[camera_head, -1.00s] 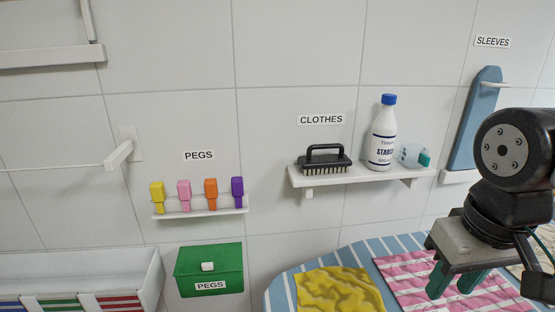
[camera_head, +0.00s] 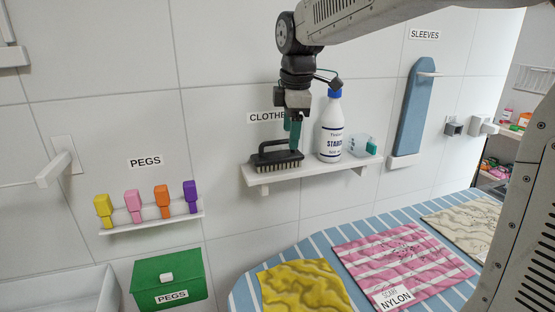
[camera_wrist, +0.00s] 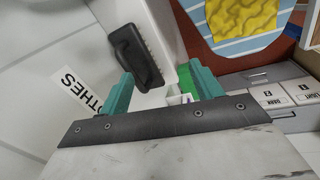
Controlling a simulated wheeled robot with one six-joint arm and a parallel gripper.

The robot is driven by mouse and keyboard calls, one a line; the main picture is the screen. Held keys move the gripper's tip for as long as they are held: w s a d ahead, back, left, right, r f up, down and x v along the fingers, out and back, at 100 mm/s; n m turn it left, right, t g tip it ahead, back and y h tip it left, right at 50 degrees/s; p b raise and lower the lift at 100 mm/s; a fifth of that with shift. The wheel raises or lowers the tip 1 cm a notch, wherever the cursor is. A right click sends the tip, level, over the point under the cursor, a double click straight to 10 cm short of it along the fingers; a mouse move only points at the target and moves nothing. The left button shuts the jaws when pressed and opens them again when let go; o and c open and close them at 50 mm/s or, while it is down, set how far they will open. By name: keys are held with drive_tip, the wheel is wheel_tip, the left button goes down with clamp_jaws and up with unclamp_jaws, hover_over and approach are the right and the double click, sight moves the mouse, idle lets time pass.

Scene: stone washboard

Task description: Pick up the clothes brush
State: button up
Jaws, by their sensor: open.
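The clothes brush (camera_head: 277,161) is black with a raised loop handle and pale bristles. It sits bristles down on the left part of the small white wall shelf (camera_head: 318,174), under the "CLOTHES" label. My gripper (camera_head: 294,143) points down with teal fingers at the brush, near the right part of its handle. In the wrist view, the brush (camera_wrist: 136,56) shows ahead of my open gripper (camera_wrist: 160,72), closer to the left finger. Nothing is held. In the head view one finger mostly covers the other, and I cannot tell whether they touch the handle.
A white starch bottle (camera_head: 331,128) with a blue cap stands just right of my gripper. A clear container (camera_head: 360,145) with a teal end lies beyond it. Coloured pegs (camera_head: 147,204) sit on a lower shelf to the left. An ironing board (camera_head: 312,239) with cloths is below.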

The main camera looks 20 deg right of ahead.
drive_tip(key=n, duration=0.2)
approach(276, 155)
drive_tip(key=shift+s+d+f, duration=0.1)
drive_tip(key=shift+d+f, duration=0.35)
drive_tip(key=shift+f, duration=0.05)
drive_tip(key=f, duration=0.2)
drive_tip(key=w+f, duration=0.1)
drive_tip(key=f, duration=0.2)
drive_tip(key=w+a+f, duration=0.1)
drive_tip(key=f, duration=0.1)
drive_tip(key=shift+f, duration=0.2)
drive_tip(key=c, duration=0.8)
